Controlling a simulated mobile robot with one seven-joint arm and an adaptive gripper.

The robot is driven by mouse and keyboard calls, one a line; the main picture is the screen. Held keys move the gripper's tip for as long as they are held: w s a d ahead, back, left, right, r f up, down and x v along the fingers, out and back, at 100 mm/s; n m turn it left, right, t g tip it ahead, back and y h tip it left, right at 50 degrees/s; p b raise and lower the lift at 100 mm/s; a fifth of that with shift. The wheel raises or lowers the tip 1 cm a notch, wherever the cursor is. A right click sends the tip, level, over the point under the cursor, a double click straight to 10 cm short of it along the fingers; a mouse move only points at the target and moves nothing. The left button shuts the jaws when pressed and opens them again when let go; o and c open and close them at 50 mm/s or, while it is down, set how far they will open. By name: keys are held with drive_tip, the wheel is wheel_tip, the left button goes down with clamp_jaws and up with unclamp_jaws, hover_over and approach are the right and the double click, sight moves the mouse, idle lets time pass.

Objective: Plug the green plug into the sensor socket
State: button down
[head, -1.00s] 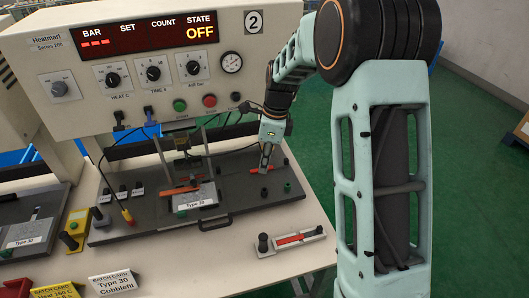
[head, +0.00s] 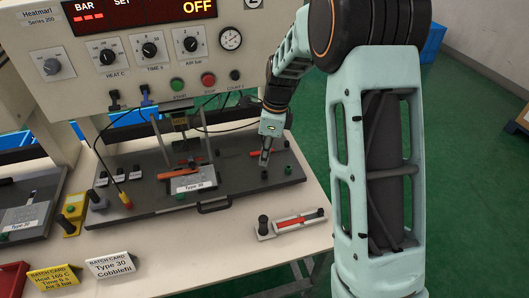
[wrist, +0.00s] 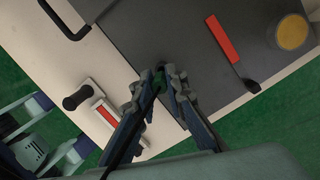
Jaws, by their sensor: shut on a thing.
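My gripper (head: 264,164) is just above the right part of the grey machine plate (head: 233,196). Its fingers also show in the wrist view (wrist: 160,80), nearly together. They are shut on a small dark greenish piece (wrist: 150,113), taken to be the green plug; the fingers hide most of it. Which opening is the sensor socket cannot be made out.
A red bar (wrist: 222,40) and a yellow disc (wrist: 293,32) lie on the plate. A holder with a red strip (head: 292,222) stands on the table in front. The clamp frame (head: 182,125) stands left of my gripper. Batch cards (head: 110,266) stand at the front left.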

drive_tip(key=shift+f, duration=0.65)
drive_tip(key=shift+f+b, duration=0.75)
drive_tip(key=shift+f, duration=0.7)
idle(1.4)
drive_tip(key=c, duration=1.9)
unclamp_jaws()
drive_tip(key=r, duration=0.4)
drive_tip(key=d+r, duration=0.1)
drive_tip(key=r, duration=0.7)
drive_tip(key=shift+s+d, duration=0.15)
drive_tip(key=shift+d, duration=0.2)
